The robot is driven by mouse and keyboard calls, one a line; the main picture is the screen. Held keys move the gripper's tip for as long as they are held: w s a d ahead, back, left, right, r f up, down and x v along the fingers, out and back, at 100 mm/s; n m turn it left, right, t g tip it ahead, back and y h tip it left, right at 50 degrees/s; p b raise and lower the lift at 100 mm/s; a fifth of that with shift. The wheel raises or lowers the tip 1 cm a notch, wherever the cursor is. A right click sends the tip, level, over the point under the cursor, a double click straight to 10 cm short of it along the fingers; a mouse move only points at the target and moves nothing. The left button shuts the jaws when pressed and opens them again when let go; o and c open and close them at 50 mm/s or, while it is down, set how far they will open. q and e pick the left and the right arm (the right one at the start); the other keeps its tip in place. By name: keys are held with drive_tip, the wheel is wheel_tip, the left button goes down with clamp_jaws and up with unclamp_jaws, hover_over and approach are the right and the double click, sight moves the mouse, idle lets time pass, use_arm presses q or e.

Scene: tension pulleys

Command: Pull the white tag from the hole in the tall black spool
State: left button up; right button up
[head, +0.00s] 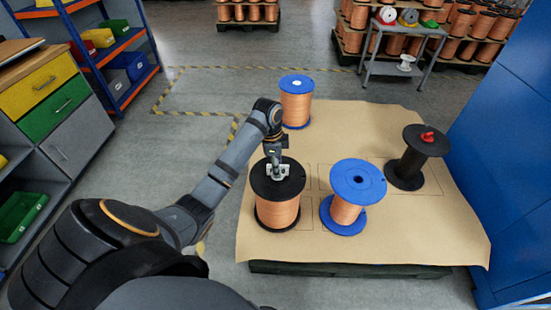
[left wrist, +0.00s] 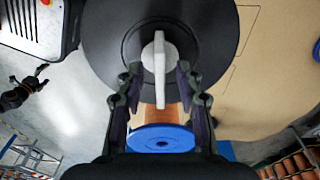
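The black spool (head: 277,212) wound with copper stands upright at the left front of the tan-covered platform. The white tag (left wrist: 160,66) stands out of the hole in its top flange (left wrist: 105,40). In the head view the tag is largely hidden by my left gripper (head: 278,172), which points down onto the flange. In the left wrist view the left gripper (left wrist: 159,76) is open. Its two fingers are on either side of the tag, with a visible gap on each side.
A blue spool (head: 357,181) stands close on the right. A black spool with a red piece on top (head: 418,155) is farther right, and another blue spool (head: 296,100) is behind. A tall blue cabinet (head: 515,130) borders the right side. Bare tan covering (head: 355,125) lies between.

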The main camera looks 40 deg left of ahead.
use_arm(q)
drive_tip(key=shift+d+f, duration=0.1)
drive_tip(key=shift+f, duration=0.65)
clamp_jaws()
drive_tip(key=shift+r+p, duration=1.55)
drive_tip(key=shift+p, duration=0.9)
drive_tip(key=shift+r, duration=0.1)
wheel_tip(320, 180, up, 4)
drive_tip(key=p, duration=0.5)
drive_tip(key=shift+p, duration=0.35)
